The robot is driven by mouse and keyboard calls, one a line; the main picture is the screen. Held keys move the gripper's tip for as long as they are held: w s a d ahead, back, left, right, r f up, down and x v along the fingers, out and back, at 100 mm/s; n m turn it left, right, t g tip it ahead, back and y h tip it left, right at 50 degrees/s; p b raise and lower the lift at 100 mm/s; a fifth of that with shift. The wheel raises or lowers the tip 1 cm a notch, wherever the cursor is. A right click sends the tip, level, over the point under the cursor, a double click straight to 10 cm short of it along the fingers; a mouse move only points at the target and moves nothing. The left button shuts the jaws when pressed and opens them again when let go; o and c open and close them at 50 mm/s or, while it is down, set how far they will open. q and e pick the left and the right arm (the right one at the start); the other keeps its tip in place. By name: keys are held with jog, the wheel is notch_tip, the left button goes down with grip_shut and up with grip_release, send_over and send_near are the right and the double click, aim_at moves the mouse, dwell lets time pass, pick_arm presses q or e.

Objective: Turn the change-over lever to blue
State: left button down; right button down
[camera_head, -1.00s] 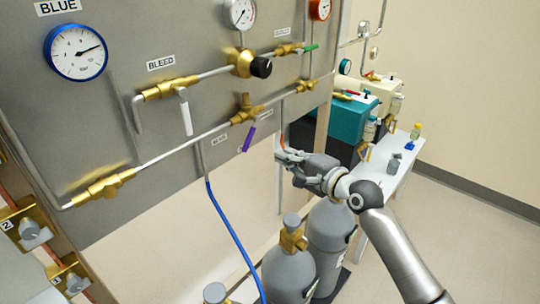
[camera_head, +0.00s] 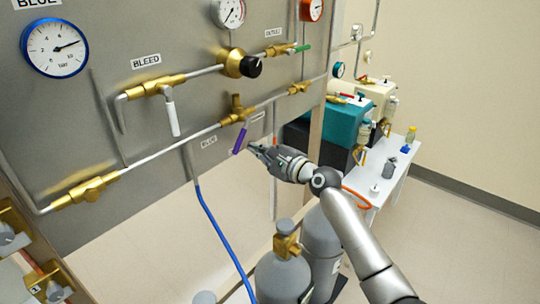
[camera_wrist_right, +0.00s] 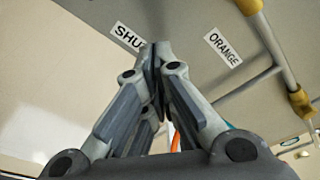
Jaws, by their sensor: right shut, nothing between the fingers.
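The change-over lever (camera_head: 239,141) is a purple handle on a brass valve (camera_head: 237,110) on the grey panel. It slants down and slightly left, just right of the BLUE label (camera_head: 208,142). My right gripper (camera_head: 252,147) is shut and empty, its tips just right of the lever's lower end; I cannot tell whether they touch it. In the right wrist view the closed fingertips (camera_wrist_right: 156,48) lie between the SHUT label (camera_wrist_right: 129,38) and the ORANGE label (camera_wrist_right: 222,47). The lever is not discernible there. My left gripper is out of view.
A white bleed handle (camera_head: 171,117) hangs left of the lever. A blue hose (camera_head: 215,225) runs down from the panel. Grey gas cylinders (camera_head: 283,275) stand below my right arm. A white bench (camera_head: 383,175) with teal equipment (camera_head: 345,122) is at right.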

aim_at(241, 136)
jog(key=s+a+r+p, duration=0.2)
jog(key=shift+s+r+p, duration=0.1)
jog(key=shift+s+p, duration=0.15)
jog(key=shift+p, duration=0.1)
